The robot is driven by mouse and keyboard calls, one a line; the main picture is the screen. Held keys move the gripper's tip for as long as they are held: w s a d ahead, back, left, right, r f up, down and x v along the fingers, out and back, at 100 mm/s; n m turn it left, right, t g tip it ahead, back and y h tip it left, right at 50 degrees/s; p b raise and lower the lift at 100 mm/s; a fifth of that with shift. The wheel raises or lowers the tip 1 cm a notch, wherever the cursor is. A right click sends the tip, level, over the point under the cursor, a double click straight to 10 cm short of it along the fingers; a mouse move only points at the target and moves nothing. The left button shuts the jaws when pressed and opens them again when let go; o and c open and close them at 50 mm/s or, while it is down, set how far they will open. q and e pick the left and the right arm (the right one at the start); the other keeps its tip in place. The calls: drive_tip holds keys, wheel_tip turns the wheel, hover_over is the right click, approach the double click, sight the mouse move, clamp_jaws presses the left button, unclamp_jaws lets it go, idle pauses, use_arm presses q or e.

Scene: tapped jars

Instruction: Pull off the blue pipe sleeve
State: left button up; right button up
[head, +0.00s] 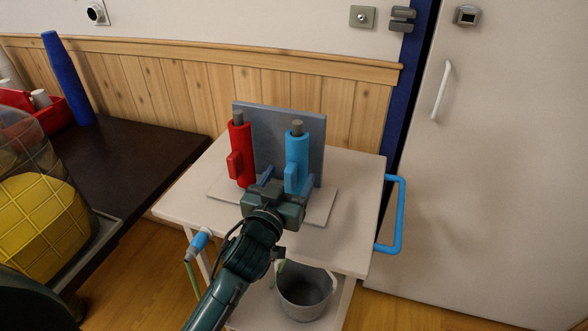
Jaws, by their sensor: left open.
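The blue pipe sleeve (299,153) sits upright around a grey pipe (297,127) whose top sticks out above it. A blue grip juts from the sleeve's lower front. A red sleeve (239,150) with a similar grip stands on another grey pipe to its left. Both are in front of a grey upright panel (268,136) on a pale base plate. My left gripper (285,181) is open in front of the blue sleeve, its fingers either side of the blue grip in the picture. I cannot tell whether they touch it. My right gripper is not in view.
The fixture stands on a white cart (349,223) with a blue handle (402,216). A grey bucket (305,293) is on its lower shelf. A dark table (141,158) at left holds a blue cone-like object (68,80) and a red container. A pale door is at right.

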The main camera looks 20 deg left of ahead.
sight(288, 180)
use_arm(q)
drive_tip(key=shift+w+b, duration=0.4)
drive_tip(key=shift+w, duration=1.5)
drive_tip(key=shift+c, duration=0.6)
drive_tip(key=c, duration=1.3)
drive_tip(key=shift+s, duration=0.3)
drive_tip(key=shift+s+p, duration=0.4)
drive_tip(key=shift+s, duration=0.75)
drive_tip(key=shift+s+a+p, duration=0.1)
drive_tip(key=shift+s+p, duration=0.25)
drive_tip(key=shift+s, duration=2.05)
